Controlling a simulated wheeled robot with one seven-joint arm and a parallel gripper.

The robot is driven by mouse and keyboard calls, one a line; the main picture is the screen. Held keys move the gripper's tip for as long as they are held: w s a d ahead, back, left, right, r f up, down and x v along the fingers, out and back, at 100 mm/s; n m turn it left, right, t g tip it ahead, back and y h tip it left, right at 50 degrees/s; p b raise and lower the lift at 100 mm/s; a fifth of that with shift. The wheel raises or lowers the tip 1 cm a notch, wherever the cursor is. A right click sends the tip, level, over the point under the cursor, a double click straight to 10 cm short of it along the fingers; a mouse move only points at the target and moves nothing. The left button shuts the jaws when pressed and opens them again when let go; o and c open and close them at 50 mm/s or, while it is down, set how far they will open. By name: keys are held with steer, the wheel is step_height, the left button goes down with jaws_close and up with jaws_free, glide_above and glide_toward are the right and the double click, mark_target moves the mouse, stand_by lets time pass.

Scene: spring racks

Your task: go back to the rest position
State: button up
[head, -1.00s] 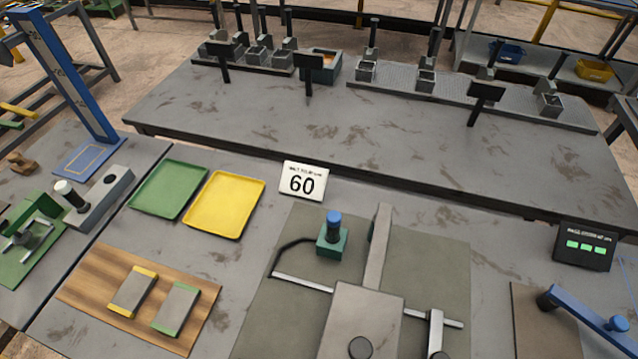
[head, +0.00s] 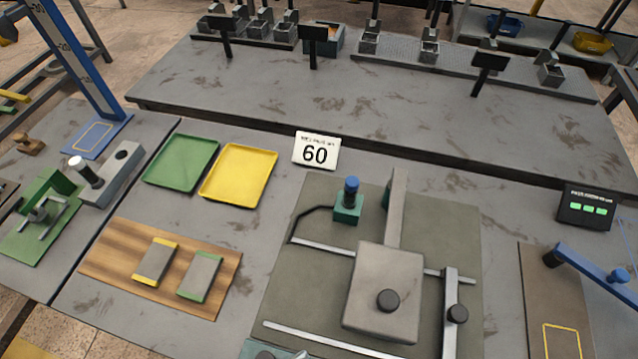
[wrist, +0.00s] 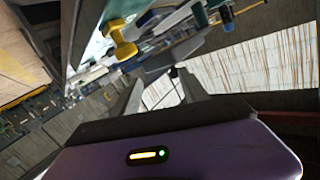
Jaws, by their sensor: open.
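My gripper (wrist: 163,92) shows only in the wrist view, above its purple housing. Its two grey fingers stand apart with nothing held between them. The wrist view is tilted and shows the room at an angle. In the head view my arm and gripper do not show, so the gripper's place over the benches cannot be told there.
A blue-handled lever (head: 592,264) is at right. The rear bench's middle (head: 380,105) is clear.

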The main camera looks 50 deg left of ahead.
steer(key=w+d+r+n+g, duration=0.1)
steer(key=d+n, duration=0.1)
steer(key=d, duration=1.1)
steer(key=d+r+n+y, duration=0.1)
steer(key=d+r+n, duration=0.1)
steer(key=d, duration=1.1)
steer(key=shift+w+r+g, duration=0.2)
steer(key=shift+w+g, duration=0.2)
